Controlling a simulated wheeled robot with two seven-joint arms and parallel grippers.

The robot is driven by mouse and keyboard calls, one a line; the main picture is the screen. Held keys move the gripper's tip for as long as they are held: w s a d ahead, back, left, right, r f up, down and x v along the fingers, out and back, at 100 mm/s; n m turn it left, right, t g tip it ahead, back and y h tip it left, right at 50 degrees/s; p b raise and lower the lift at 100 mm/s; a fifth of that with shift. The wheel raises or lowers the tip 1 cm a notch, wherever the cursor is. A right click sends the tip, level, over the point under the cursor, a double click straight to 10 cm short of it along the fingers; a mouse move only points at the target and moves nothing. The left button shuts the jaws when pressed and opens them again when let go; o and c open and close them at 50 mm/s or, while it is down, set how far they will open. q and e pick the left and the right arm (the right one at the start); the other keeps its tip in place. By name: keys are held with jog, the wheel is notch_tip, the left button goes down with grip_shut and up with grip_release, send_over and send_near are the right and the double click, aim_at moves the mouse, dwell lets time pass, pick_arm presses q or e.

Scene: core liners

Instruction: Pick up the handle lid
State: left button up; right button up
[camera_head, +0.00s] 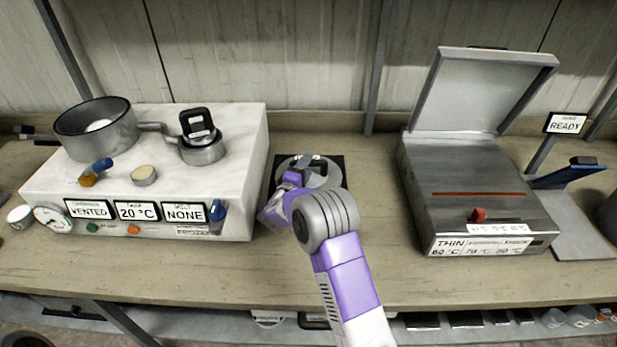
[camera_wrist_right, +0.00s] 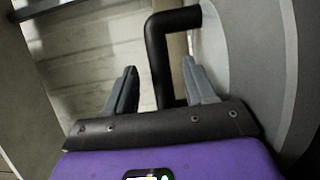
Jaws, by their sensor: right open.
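The handle lid is a grey disc (camera_head: 322,178) with a black handle, lying on a black square mat (camera_head: 338,160) at the middle of the bench. My right gripper (camera_head: 308,167) is at the lid and partly covers it. In the right wrist view, the black arched handle (camera_wrist_right: 158,50) stands between the two open fingers of my right gripper (camera_wrist_right: 160,75), with the grey disc (camera_wrist_right: 240,60) at the right. I cannot tell whether either finger touches the handle. My left gripper is not in view.
A white heating unit (camera_head: 240,140) at the left carries a dark pan (camera_head: 95,130) and a small pot (camera_head: 203,152) with a black-handled top. An open-lidded press (camera_head: 470,175) stands at the right, beside a READY sign (camera_head: 566,123). Bare bench lies in front of the mat.

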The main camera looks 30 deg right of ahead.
jog(key=b+x, duration=0.1)
jog(key=x, duration=0.3)
jog(key=shift+w+d, duration=0.1)
jog(key=shift+d, duration=0.15)
grip_shut()
dwell(1.1)
jog(key=shift+r, duration=0.15)
